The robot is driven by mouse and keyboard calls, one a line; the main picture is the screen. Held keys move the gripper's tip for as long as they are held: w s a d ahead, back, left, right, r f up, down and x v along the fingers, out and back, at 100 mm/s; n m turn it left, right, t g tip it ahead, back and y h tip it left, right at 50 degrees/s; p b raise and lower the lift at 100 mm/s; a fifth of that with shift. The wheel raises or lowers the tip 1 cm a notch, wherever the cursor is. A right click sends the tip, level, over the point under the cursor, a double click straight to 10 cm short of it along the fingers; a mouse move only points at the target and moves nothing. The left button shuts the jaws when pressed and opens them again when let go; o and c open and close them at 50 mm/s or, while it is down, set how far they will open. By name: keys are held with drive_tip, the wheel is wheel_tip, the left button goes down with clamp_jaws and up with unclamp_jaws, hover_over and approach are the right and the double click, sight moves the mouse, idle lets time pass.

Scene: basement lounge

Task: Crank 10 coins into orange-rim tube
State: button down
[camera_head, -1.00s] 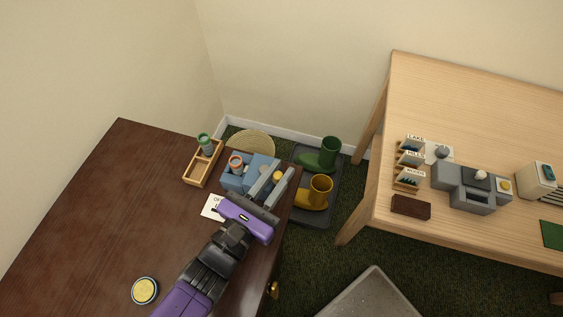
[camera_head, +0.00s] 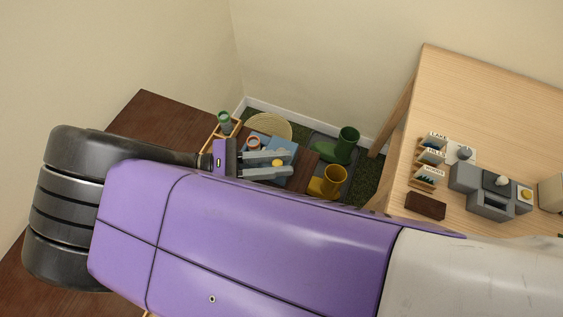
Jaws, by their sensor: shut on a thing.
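The blue-grey crank machine (camera_head: 283,146) stands at the far right corner of the dark desk, largely hidden behind my gripper. The orange-rim tube (camera_head: 253,141) stands upright at its left side; its contents are too small to make out. A yellow crank knob (camera_head: 278,162) shows between my two grey fingers. My gripper (camera_head: 283,163) points right, with its fingers closed on the knob. A green-rim tube (camera_head: 224,119) stands in a wooden tray (camera_head: 209,138) left of the machine. No loose coins can be made out.
My purple arm covers most of the desk (camera_head: 150,112). Green boots (camera_head: 347,143) and yellow boots (camera_head: 333,180) stand on a floor tray beyond the desk edge. A light wooden table (camera_head: 480,110) at right holds labelled racks (camera_head: 431,157) and a grey device (camera_head: 488,195).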

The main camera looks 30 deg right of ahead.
sight(276, 162)
drive_tip(key=shift+w+a+f+m+g+y, duration=0.1)
drive_tip(key=shift+m+g+y, duration=0.35)
drive_tip(key=shift+g, duration=0.25)
drive_tip(key=c, duration=1.3)
unclamp_jaws()
drive_tip(key=shift+r, duration=0.2)
wheel_tip(276, 162, up, 20)
drive_tip(key=p, duration=1.9)
drive_tip(key=shift+f, duration=0.15)
